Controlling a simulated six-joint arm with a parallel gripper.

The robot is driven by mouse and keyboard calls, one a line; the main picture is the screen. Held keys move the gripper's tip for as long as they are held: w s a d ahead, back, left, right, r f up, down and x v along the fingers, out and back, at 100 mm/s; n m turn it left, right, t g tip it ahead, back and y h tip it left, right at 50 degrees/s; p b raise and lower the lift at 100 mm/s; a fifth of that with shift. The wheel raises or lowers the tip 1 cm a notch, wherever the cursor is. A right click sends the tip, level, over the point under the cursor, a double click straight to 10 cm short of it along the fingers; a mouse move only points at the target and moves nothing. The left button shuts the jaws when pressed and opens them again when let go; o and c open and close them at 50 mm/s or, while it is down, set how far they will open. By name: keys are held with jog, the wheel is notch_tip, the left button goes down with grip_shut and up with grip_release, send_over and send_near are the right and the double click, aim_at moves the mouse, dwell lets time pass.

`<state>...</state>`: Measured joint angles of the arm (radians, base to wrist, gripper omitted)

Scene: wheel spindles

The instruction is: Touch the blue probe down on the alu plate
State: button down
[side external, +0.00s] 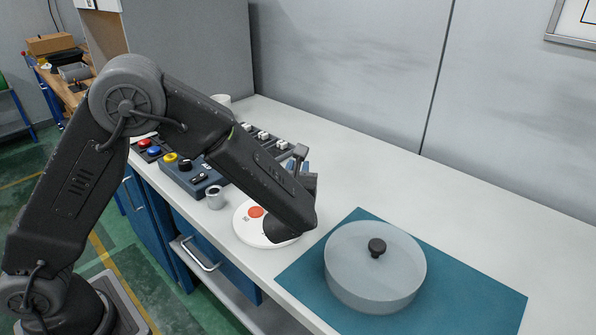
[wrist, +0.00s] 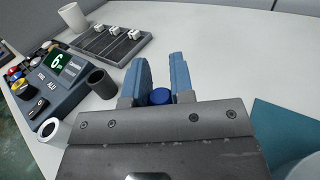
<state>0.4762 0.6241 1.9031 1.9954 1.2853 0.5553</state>
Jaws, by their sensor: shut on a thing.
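My gripper shows in the wrist view (wrist: 160,76) with two blue fingers, shut on the blue probe (wrist: 160,97). Only the probe's round blue end shows between the fingers; its tip is hidden. In the side view my forearm and wrist cover most of the gripper and the probe. There the gripper is over or near a white round disc (side external: 243,224) with an orange spot; the height gap cannot be judged. I cannot pick out the alu plate for certain in either view; the letters ALU show on the control box.
A control box (wrist: 62,85) with a lit green display and knobs stands left, beside a dark slider tray (wrist: 112,42). Right is a translucent lidded dome (side external: 372,272) on a teal mat (side external: 480,300).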

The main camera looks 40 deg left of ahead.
notch_tip(320, 180, up, 7)
jog(key=shift+f, duration=0.15)
dwell(0.5)
